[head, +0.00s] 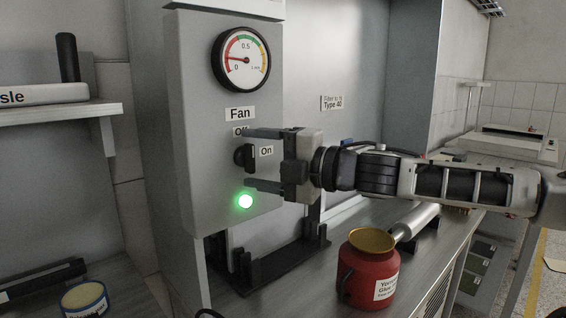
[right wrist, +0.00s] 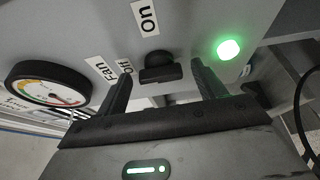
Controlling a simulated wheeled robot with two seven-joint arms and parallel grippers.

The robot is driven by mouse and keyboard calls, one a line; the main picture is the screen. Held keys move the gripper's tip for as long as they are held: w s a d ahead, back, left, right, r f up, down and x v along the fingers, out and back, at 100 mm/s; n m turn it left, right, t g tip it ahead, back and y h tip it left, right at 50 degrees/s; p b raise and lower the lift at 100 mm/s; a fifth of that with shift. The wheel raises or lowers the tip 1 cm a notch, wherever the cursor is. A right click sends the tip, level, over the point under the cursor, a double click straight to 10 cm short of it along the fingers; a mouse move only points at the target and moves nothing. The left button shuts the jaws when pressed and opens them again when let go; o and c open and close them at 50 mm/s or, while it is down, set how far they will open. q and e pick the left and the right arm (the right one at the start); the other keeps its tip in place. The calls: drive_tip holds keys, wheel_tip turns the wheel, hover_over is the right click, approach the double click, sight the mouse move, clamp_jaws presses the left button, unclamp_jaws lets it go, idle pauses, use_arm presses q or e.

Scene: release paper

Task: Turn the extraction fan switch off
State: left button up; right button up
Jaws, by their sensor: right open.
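The fan switch is a black knob (head: 243,157) on the grey panel, under the "Fan" label (head: 240,114). An "Off" label, partly covered by my finger, sits above it and an "On" label (head: 266,150) to its right. A round lamp (head: 245,201) below the knob glows green. My right gripper (head: 249,160) is open, its fingers above and below the knob. In the right wrist view the knob (right wrist: 158,68) lies between the two open fingers, apart from both. My left gripper is not in view.
A round gauge (head: 241,59) sits higher on the panel. A red pot (head: 370,270) stands on the counter below my right arm. A black rack (head: 275,268) is under the panel. A shelf (head: 60,112) is at the left.

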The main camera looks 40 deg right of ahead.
drive_tip(key=shift+s+d+f+b, duration=0.1)
drive_tip(key=shift+s+f+b, duration=0.1)
drive_tip(key=shift+b, duration=0.25)
use_arm(q)
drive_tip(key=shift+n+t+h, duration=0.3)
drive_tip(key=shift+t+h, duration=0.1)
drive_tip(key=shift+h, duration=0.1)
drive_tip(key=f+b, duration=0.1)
drive_tip(key=b, duration=0.1)
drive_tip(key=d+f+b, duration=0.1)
drive_tip(key=b, duration=0.2)
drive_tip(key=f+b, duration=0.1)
drive_tip(key=b, duration=0.2)
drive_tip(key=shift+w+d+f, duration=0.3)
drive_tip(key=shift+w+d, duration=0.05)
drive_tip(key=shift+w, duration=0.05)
use_arm(e)
drive_tip(key=v, duration=1.5)
drive_tip(key=shift+s+r, duration=0.25)
drive_tip(key=shift+d, duration=0.15)
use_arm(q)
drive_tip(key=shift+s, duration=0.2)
